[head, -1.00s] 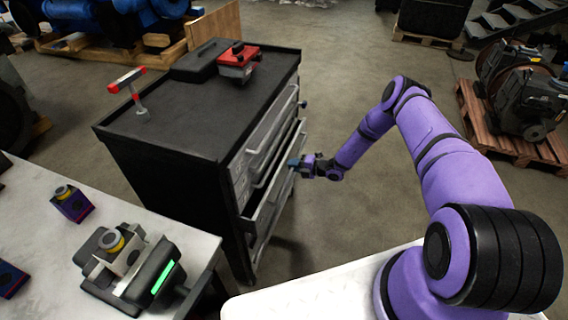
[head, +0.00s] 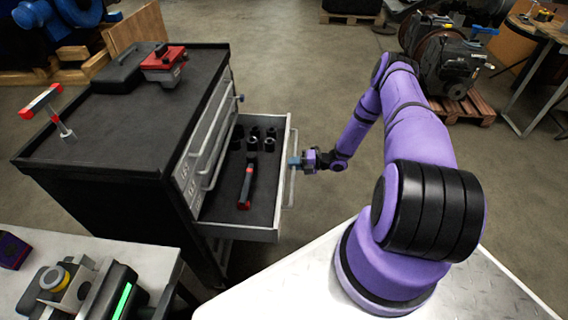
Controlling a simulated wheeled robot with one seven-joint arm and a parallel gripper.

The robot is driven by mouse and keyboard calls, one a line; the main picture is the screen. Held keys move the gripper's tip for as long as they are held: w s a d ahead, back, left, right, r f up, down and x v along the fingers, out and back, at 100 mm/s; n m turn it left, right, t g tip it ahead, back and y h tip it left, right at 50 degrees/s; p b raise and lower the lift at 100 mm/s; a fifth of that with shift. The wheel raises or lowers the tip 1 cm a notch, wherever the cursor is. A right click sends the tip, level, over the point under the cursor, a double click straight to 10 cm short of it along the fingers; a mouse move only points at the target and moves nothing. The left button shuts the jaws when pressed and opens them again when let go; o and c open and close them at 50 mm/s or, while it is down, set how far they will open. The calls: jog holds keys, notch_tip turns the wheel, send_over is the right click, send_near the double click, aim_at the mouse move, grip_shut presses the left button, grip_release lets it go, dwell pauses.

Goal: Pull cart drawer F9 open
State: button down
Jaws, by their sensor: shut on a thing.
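The black tool cart (head: 125,125) stands left of centre with drawers on its right side. One drawer (head: 262,232) sticks far out to the right. It has a dark liner, a red and black tool and several black sockets inside. I cannot read which drawer label it carries. My gripper (head: 295,162) is shut on the drawer's handle (head: 291,183) at its right front edge. The drawers above it (head: 208,125) look closed.
On the cart top are a red-headed hammer-like tool (head: 45,105), a black case (head: 128,68) and a red device (head: 164,64). A light workbench (head: 150,262) stands at lower left. A pallet with machinery (head: 470,108) is at upper right. Floor right of the drawer is clear.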

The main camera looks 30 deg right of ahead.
jog(key=shift+s+d, duration=0.2)
jog(key=shift+d, duration=0.1)
jog(key=c, duration=1.1)
grip_release()
jog(key=v, duration=1)
jog(key=shift+s+d, duration=0.25)
jog(key=shift+d, duration=0.05)
jog(key=shift+r, duration=0.1)
